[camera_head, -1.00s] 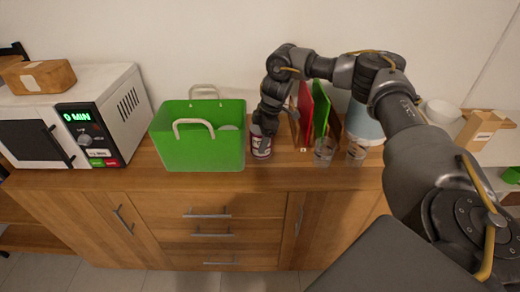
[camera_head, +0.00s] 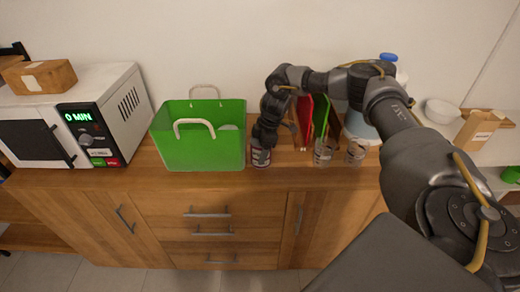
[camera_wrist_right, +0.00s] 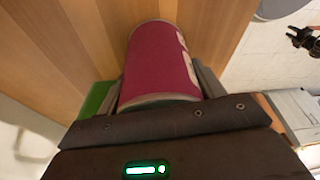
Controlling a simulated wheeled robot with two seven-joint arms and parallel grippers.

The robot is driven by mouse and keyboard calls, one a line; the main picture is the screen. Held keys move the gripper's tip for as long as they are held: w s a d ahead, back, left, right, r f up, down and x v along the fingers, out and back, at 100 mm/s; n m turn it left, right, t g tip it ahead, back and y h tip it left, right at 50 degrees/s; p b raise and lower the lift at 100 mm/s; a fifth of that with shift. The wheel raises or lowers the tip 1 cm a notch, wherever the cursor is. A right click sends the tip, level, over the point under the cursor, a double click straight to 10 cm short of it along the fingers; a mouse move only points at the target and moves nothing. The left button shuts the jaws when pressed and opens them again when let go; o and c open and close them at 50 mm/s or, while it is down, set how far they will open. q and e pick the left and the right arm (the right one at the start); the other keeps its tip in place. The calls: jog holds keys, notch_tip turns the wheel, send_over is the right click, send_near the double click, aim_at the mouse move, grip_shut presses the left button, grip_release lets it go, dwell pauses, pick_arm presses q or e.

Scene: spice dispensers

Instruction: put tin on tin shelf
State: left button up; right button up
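The tin (camera_head: 261,157) is a small red can with a pale label, on the wooden counter near its front edge, just right of the green bag. My right gripper (camera_head: 266,140) reaches down over it from above and hides its upper part. In the right wrist view the tin (camera_wrist_right: 162,60) lies between both fingers, which press close to its sides, so the gripper looks shut on it. I cannot make out a tin shelf for certain in these views. My left gripper is out of view.
A green bag (camera_head: 198,150) stands close left of the tin, and a microwave (camera_head: 108,110) farther left. A white bowl (camera_head: 442,111) is at the far right.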

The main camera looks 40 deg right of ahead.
jog(key=o, duration=0.4)
jog(key=b+v, duration=0.1)
jog(key=v, duration=1.1)
jog(key=shift+r, duration=0.1)
